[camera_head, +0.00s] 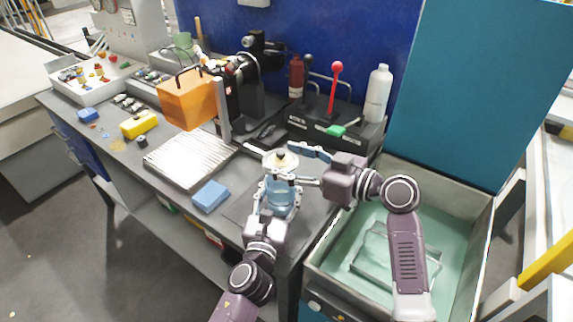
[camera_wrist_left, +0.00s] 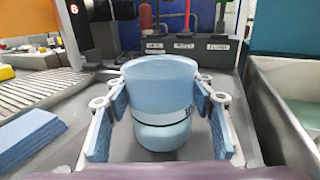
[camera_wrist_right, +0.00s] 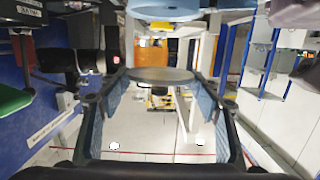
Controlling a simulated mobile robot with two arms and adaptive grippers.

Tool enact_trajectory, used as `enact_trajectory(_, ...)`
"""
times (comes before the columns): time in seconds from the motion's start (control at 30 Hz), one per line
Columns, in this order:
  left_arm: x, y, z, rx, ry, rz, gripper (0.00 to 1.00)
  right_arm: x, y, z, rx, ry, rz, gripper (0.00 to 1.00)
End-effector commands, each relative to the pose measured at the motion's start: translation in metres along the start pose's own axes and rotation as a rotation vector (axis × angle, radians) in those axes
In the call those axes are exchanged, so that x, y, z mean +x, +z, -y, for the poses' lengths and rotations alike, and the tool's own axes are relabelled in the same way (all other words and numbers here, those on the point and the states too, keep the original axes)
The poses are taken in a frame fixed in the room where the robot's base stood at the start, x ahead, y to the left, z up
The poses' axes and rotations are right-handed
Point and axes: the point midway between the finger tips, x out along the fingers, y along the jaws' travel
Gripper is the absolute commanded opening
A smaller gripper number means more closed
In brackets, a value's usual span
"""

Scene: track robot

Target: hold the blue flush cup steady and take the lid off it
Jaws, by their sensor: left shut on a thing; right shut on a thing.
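The blue flush cup (camera_head: 280,200) stands upright at the bench's front right corner. My left gripper (camera_head: 281,186) is shut on it, with one padded finger on each side; the left wrist view shows the cup (camera_wrist_left: 160,100) between the pads, with no lid on its rim. The pale round lid (camera_head: 281,161), with a dark knob, is above the cup. My right gripper (camera_head: 283,163) is shut on the lid's edge. In the right wrist view the lid (camera_wrist_right: 160,75) lies between the pads, with a gap to the cup (camera_wrist_right: 165,12).
A blue block (camera_head: 210,196) and a ribbed metal plate (camera_head: 188,159) lie left of the cup. A control box with a red-knobbed lever (camera_head: 335,85) and a white bottle (camera_head: 378,95) stand behind. A greenish sink (camera_head: 460,225) is on the right.

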Motion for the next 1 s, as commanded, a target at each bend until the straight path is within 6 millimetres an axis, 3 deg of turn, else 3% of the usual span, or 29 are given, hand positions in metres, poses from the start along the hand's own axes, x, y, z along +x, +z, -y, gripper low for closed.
enact_trajectory(0.1, 0.0, 0.0, 0.0, 0.0, 0.0, 0.0, 0.06, 0.0, 0.0, 0.0, 0.0, 0.0, 0.0, 0.29)
enact_trajectory(0.13, 0.0, 0.0, 0.0, 0.0, 0.0, 0.0, 0.52, 0.0, 0.0, 0.0, 0.0, 0.0, 0.0, 0.29)
enact_trajectory(0.3, 0.0, 0.0, 0.0, 0.0, 0.0, 0.0, 0.7, 0.0, 0.0, 0.0, 0.0, 0.0, 0.0, 0.29)
enact_trajectory(0.67, -0.005, -0.001, 0.0, 0.001, 0.0, -0.001, 0.7, 0.0, 0.0, 0.0, 0.0, 0.0, -0.001, 0.29)
enact_trajectory(0.77, -0.018, -0.001, 0.0, 0.0, 0.0, -0.002, 0.7, 0.0, 0.0, 0.0, 0.0, 0.0, 0.0, 0.29)
enact_trajectory(1.0, -0.069, -0.002, 0.0, -0.001, -0.001, -0.003, 0.7, 0.0, 0.0, 0.0, 0.0, 0.0, 0.0, 0.29)
